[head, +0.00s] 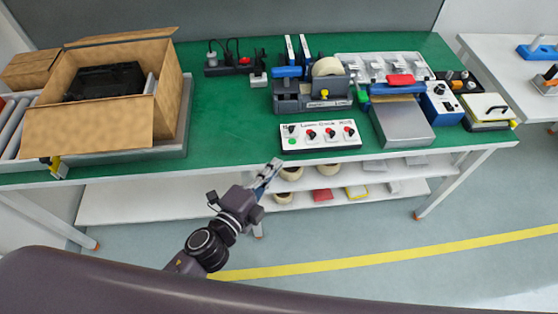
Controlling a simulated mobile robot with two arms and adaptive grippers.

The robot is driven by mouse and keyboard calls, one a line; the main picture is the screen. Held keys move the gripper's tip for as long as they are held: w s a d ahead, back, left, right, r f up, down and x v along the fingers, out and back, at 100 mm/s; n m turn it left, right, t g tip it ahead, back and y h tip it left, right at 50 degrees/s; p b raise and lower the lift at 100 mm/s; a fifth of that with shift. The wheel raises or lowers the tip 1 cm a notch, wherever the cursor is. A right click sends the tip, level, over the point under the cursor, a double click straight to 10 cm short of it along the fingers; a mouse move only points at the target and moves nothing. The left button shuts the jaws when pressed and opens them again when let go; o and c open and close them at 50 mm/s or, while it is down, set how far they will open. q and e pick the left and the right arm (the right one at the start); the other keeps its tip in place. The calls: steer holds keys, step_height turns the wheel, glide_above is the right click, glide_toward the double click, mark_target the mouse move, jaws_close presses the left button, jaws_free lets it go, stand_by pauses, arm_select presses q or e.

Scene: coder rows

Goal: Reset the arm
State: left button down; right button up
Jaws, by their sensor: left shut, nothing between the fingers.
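My left gripper (268,173) is in the head view, just in front of the workbench's front edge, below and left of the white switch panel. Its fingers are together and hold nothing. My left arm reaches up to it from the bottom of the picture. My right gripper and right arm do not show.
The green-topped workbench (230,125) carries an open cardboard box (82,130), a power strip (232,66), a tape dispenser (310,97), a white switch panel (318,136) and a grey-plated machine (403,122). Its lower shelf (140,203) holds tape rolls. The floor in front is clear.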

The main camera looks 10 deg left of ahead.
arm_select(q)
steer(key=shift+s, duration=0.1)
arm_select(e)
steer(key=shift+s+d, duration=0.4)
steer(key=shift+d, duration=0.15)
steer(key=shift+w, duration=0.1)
